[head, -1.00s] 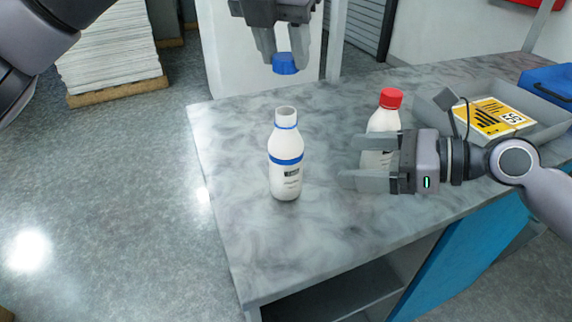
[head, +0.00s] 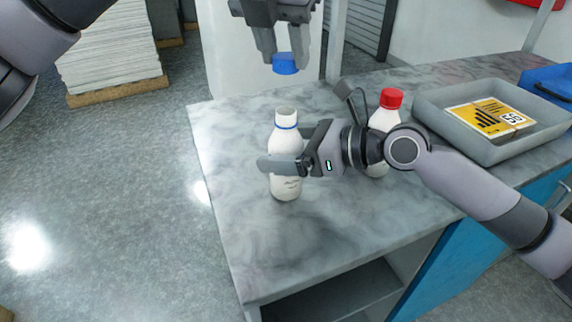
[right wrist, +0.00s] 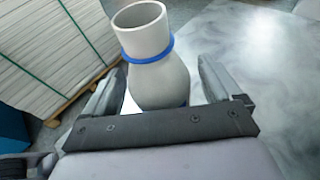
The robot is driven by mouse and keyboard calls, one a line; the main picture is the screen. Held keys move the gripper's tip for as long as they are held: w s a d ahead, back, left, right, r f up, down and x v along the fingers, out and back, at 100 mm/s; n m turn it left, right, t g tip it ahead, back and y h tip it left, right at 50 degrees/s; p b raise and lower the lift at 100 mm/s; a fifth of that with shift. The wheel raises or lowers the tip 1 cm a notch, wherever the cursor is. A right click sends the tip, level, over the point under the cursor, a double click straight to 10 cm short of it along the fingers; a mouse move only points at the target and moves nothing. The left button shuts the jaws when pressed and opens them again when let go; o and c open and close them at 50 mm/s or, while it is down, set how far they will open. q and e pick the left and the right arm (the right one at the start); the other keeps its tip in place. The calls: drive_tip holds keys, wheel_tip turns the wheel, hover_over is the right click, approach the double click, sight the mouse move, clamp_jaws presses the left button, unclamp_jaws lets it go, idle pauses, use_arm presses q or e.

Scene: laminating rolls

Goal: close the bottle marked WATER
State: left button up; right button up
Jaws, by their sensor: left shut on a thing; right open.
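An uncapped white bottle with a blue neck ring (head: 286,138) stands upright on the counter. Its open mouth and neck (right wrist: 146,45) show in the right wrist view; its label is mostly hidden behind my gripper. My right gripper (head: 284,166) is open, with its fingers on either side of the bottle's body; whether they touch it I cannot tell. My left gripper (head: 284,60) is shut on a blue cap (head: 285,64), held in the air above and behind the bottle. A second white bottle with a red cap (head: 391,98) stands to the right, partly hidden by my right arm.
A grey tray (head: 440,105) with a yellow labelled pack (head: 491,117) lies on the right of the counter (head: 240,130). A blue bin (head: 548,80) is behind it. Stacked sheets (head: 110,60) stand on the floor at left.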

drive_tip(key=c, duration=1.5)
use_arm(q)
hover_over(290, 114)
drive_tip(key=s, duration=0.2)
drive_tip(key=shift+w+a+f, duration=0.1)
drive_tip(key=shift+a+f, duration=0.1)
drive_tip(key=shift+f, duration=1.05)
drive_tip(key=shift+w+a+f, duration=0.1)
drive_tip(key=shift+a+f, duration=0.1)
drive_tip(key=shift+f, duration=1.05)
drive_tip(key=shift+f, duration=0.85)
drive_tip(key=shift+f, duration=0.6)
